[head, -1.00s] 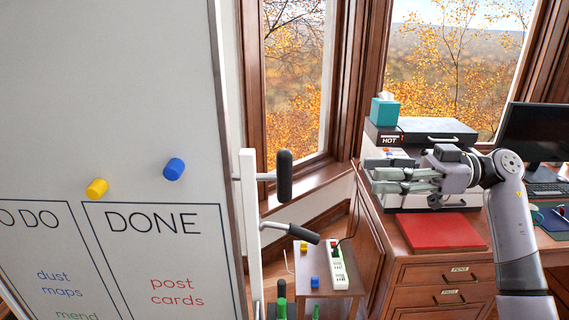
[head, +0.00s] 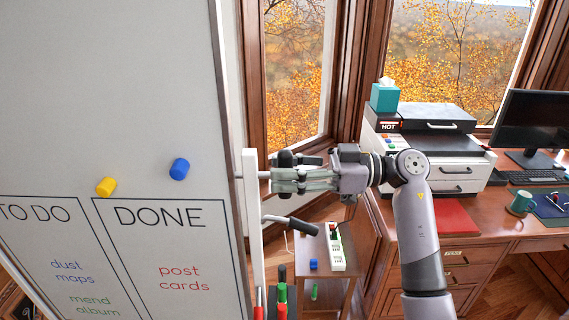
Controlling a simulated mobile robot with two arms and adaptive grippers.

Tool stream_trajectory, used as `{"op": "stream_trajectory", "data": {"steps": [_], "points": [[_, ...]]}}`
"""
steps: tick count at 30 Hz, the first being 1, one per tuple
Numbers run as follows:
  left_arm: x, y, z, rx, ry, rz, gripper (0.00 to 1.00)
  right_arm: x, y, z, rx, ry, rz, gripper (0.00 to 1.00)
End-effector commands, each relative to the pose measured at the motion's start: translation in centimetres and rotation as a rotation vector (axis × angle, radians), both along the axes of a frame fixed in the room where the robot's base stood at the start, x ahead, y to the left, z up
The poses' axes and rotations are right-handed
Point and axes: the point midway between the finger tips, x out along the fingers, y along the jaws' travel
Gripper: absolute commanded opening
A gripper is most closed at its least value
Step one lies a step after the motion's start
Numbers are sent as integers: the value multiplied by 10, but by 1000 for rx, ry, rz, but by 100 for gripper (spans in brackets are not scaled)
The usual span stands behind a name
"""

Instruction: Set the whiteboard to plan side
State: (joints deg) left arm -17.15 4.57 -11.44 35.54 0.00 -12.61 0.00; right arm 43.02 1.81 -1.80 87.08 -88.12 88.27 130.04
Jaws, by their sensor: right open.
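The whiteboard (head: 130,120) fills the left of the head view. It shows a TO DO and a DONE column with handwritten words, plus a yellow magnet (head: 106,187) and a blue magnet (head: 179,169). A white upright post (head: 252,210) stands at its right edge with a black upper knob (head: 285,160) and a lower black-gripped lever (head: 292,225). My right gripper (head: 278,174) is open, with its fingers at the upper knob, which they partly hide. I cannot tell whether they touch it. My left gripper is out of view.
A small side table (head: 335,290) with a power strip (head: 336,248) stands below my right arm.

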Motion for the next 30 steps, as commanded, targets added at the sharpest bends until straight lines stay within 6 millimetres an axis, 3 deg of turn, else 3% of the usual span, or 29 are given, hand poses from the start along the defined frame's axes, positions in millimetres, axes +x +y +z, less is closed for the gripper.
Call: {"op": "stream_trajectory", "data": {"steps": [10,30], "points": [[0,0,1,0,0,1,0,0,4,-1,0,0,0,42],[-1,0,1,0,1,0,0,0,4,0,0,0,0,0]]}}
